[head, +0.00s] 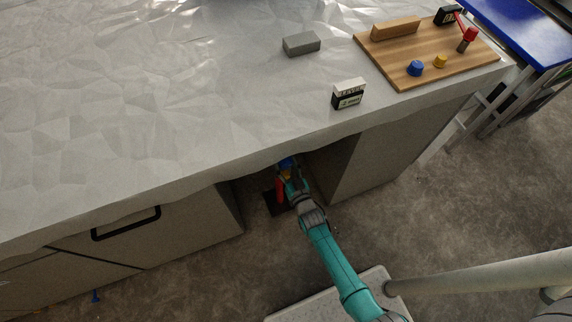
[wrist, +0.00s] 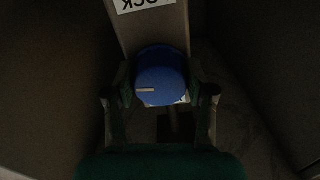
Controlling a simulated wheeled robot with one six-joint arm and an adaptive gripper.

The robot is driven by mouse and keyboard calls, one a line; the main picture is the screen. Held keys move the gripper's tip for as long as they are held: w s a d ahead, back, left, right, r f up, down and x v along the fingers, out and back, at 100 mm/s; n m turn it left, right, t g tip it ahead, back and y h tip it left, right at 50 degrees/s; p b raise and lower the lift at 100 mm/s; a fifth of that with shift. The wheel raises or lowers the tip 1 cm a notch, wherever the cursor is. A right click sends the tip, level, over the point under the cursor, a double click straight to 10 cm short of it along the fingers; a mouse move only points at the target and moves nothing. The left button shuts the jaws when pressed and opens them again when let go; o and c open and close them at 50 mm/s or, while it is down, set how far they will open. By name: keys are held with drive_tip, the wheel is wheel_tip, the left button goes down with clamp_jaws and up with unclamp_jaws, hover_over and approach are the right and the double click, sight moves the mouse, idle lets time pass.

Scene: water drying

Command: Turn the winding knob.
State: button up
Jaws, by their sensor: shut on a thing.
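A round blue knob (wrist: 161,76) with a pale pointer line shows in the wrist view. The line points left. The knob is on a grey post (wrist: 152,30) with an upside-down label that seems to read LOCK, cut off by the frame edge. My gripper (wrist: 163,90) is shut on the knob, one finger at each side. In the head view my gripper (head: 288,175) reaches into the recess under the counter. A bit of the blue knob (head: 286,162) shows there, mostly hidden by the gripper and the counter edge.
The counter (head: 150,110) overhangs the recess, with cabinet walls close on both sides. A red part (head: 280,190) stands beside my gripper. A wooden board (head: 440,75) with another blue knob (head: 416,68), a grey block (head: 301,43) and a small sign (head: 348,94) are on top.

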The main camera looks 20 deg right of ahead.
drive_tip(key=m, duration=0.8)
drive_tip(key=shift+a+r, duration=0.1)
drive_tip(key=m, duration=0.4)
drive_tip(key=shift+m, duration=0.3)
drive_tip(key=shift+r+m, duration=0.1)
drive_tip(key=shift+m, duration=1.8)
drive_tip(key=o, duration=1.2)
drive_tip(key=shift+c, duration=0.2)
